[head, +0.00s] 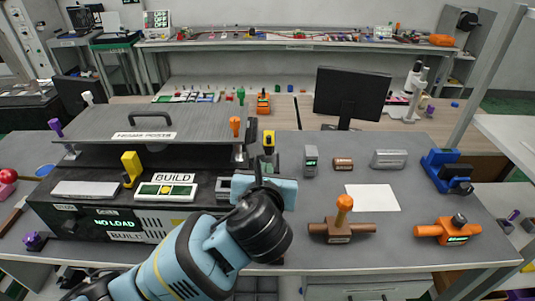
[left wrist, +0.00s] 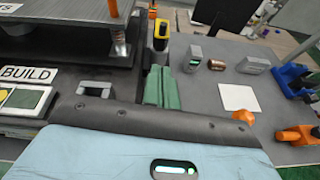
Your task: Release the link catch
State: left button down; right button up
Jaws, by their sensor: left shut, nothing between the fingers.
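My left gripper (head: 266,163) reaches in over the table beside the right end of the dark cabinet (head: 80,215). Its greenish fingers are together and empty; they also show in the left wrist view (left wrist: 161,76). A yellow-and-black upright piece (head: 269,141) stands just beyond the fingertips and shows in the left wrist view too (left wrist: 161,36). A gap to it cannot be judged. No label readable here says which part is the link catch. A small grey bracket (left wrist: 96,88) sits left of the fingers. My right gripper is not in view.
A raised grey lid (head: 190,125) with a black handle covers part of the cabinet. An orange-knobbed brown fixture (head: 342,229), an orange fixture (head: 440,231) and a blue one (head: 445,172) stand at the right.

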aim_at(268, 149)
pick_arm(q)
jog(key=x, duration=1)
jog(key=shift+w+r, duration=0.1)
jog(key=shift+w, duration=0.1)
